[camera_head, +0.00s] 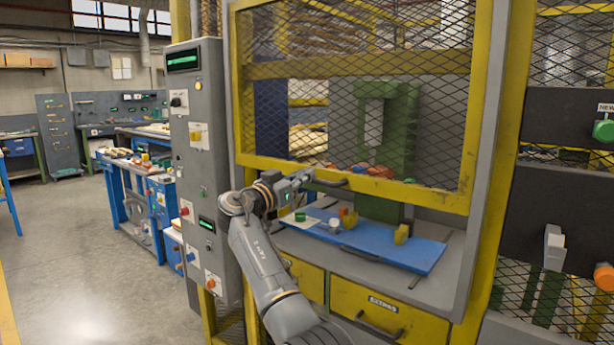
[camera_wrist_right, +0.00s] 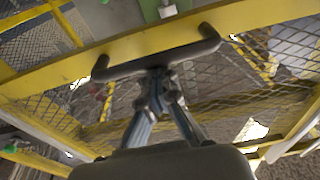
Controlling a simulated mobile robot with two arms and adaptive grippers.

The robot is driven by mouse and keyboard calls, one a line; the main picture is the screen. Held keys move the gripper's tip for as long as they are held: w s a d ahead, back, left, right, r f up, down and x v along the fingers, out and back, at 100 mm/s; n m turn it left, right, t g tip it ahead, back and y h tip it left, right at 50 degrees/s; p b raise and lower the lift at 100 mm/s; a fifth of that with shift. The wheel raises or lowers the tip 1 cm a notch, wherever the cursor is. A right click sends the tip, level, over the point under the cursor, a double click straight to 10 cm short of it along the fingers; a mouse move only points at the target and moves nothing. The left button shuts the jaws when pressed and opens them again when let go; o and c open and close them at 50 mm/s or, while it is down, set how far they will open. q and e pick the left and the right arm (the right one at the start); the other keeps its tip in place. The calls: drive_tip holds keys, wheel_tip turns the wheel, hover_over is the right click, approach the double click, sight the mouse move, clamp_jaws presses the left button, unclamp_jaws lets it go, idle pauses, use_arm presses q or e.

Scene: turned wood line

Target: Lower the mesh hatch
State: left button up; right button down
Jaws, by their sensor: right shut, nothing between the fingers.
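The mesh hatch (camera_head: 400,189) is a yellow frame filled with diamond mesh. Its bottom rail hangs above the work surface, leaving an opening below. A dark bar handle (camera_head: 332,183) sits on that rail, and the handle (camera_wrist_right: 200,52) also spans the right wrist view. My right gripper (camera_head: 303,178) is at the left end of the handle in the head view. In the wrist view its closed fingertips (camera_wrist_right: 157,76) meet at the handle's underside in the picture; whether they touch it I cannot tell. Nothing is between them. My left gripper is not in view.
Below the hatch, a blue board (camera_head: 385,250) carries small coloured parts, with a green machine column (camera_head: 380,209) behind. A grey control panel (camera_head: 193,150) stands left of the hatch. Yellow drawers (camera_head: 370,312) are underneath. Open floor (camera_head: 80,260) lies to the left.

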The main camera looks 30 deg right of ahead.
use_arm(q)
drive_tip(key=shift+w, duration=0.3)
